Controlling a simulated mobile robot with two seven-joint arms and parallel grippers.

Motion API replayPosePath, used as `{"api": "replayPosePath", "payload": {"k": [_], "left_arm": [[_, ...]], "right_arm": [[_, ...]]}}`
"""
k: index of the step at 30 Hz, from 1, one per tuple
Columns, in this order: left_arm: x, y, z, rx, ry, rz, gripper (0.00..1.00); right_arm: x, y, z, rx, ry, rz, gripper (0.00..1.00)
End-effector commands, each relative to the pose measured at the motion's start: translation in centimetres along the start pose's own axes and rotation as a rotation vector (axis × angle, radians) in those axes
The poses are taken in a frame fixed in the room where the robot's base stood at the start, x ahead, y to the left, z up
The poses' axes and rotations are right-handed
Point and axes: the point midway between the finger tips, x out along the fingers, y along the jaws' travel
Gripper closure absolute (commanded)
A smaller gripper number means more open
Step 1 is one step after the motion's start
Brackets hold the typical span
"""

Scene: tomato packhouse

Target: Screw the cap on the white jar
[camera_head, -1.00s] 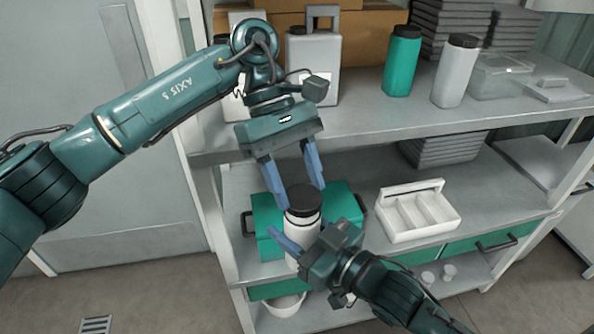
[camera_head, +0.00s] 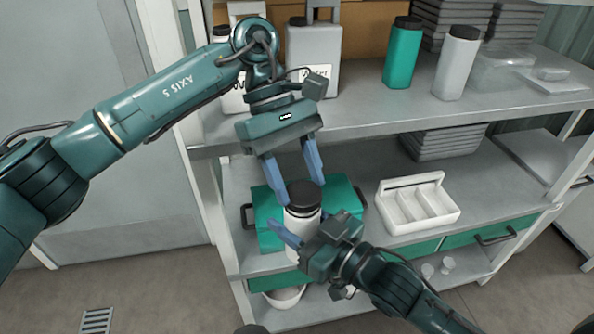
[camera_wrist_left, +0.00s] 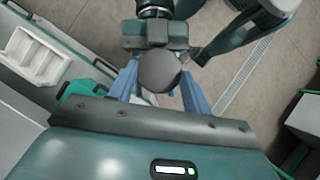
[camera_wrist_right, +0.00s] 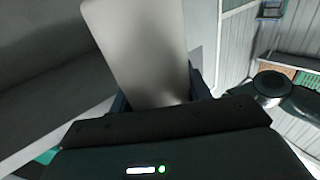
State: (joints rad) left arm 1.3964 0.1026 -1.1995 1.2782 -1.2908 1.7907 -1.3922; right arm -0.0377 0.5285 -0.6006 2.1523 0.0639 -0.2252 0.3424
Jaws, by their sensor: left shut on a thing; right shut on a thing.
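The white jar (camera_head: 303,224) stands upright in front of the shelf unit, with the black cap (camera_head: 303,194) on its top. My left gripper (camera_head: 300,190) comes down from above and is shut on the cap, with a blue finger on each side. In the left wrist view the cap (camera_wrist_left: 160,72) is a dark disc between the fingers. My right gripper (camera_head: 303,236) comes from the lower right and is shut on the jar's body. The jar's pale side (camera_wrist_right: 140,50) fills much of the right wrist view. I cannot tell how tightly the cap sits.
A green box (camera_head: 268,207) is behind the jar on the middle shelf. A white divided caddy (camera_head: 440,222) stands to its right. The upper shelf holds a green bottle (camera_head: 403,55), another white jar (camera_head: 456,68), a white canister (camera_head: 314,50) and grey trays. Floor at left is clear.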

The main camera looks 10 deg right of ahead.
Motion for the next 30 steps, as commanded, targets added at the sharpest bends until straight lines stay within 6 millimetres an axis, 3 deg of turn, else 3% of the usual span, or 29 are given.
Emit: {"api": "replayPosePath", "payload": {"k": [4, 5, 10, 30], "left_arm": [[0.3, 0.0, -0.2, 0.000, 0.000, -0.001, 0.72], [0.3, 0.0, -0.2, 0.000, 0.000, -0.001, 0.72], [0.3, 0.3, -0.1, 0.093, 0.005, -0.059, 0.72], [0.9, 1.4, 0.9, 1.144, 0.007, -0.698, 0.72]], "right_arm": [[0.0, 0.0, 0.0, 0.000, 0.001, 0.000, 0.93], [0.0, 0.0, 0.0, 0.000, 0.000, 0.000, 1.00], [0.0, 0.0, 0.0, 0.000, 0.000, 0.000, 1.00], [0.0, 0.0, 0.0, 0.000, 0.000, 0.000, 1.00]]}}
